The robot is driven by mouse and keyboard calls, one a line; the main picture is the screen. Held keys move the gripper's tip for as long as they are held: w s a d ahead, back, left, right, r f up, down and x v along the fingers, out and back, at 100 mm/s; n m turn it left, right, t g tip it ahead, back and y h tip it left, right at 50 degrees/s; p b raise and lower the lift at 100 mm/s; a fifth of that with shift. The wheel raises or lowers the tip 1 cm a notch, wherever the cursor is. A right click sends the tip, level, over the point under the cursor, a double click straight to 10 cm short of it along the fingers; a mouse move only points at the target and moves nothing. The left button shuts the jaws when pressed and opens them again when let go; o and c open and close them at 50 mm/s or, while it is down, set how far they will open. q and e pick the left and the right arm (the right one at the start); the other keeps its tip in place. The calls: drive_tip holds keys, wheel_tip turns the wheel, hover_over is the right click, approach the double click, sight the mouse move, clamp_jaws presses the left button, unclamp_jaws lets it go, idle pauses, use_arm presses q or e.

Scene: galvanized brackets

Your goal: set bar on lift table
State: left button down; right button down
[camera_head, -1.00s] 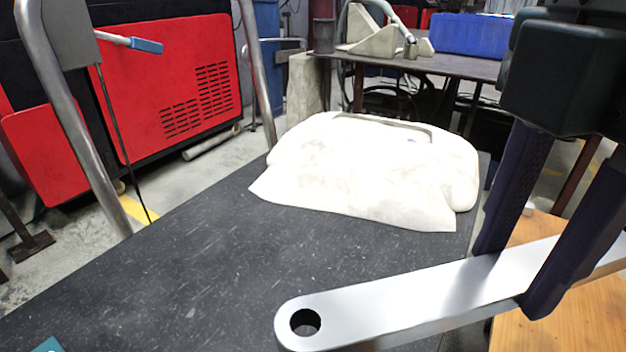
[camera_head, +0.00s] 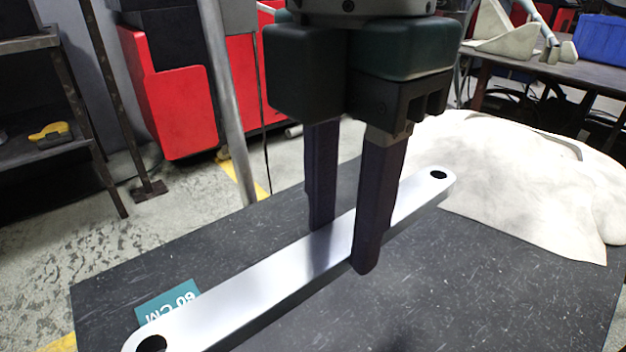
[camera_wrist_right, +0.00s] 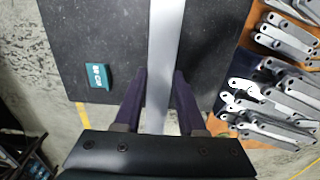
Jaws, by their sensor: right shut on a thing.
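The bar (camera_head: 264,281) is a flat silver metal strip with a round hole at each end. It lies lengthwise between the fingers of my right gripper (camera_head: 342,250), which is shut on it near its middle. The bar is over the dark speckled lift table (camera_head: 440,300); I cannot tell whether it touches the top. In the right wrist view the bar (camera_wrist_right: 165,60) runs up between the two dark fingers, above the table top (camera_wrist_right: 110,40). My left gripper is not in view.
A white crumpled cloth (camera_head: 530,180) lies on the table's far right part. A teal "60 CM" label (camera_head: 165,301) is at the near left, partly under the bar in view. In the right wrist view, several brackets (camera_wrist_right: 265,100) lie on a wooden surface at the right. The table's front right is clear.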

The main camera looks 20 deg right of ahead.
wheel_tip(320, 180, down, 14)
drive_tip(key=b, duration=0.6)
drive_tip(key=shift+f, duration=0.1)
wheel_tip(320, 180, down, 6)
drive_tip(key=b, duration=0.3)
drive_tip(key=shift+r, duration=0.2)
drive_tip(key=shift+f, duration=0.1)
drive_tip(key=c, duration=0.5)
unclamp_jaws()
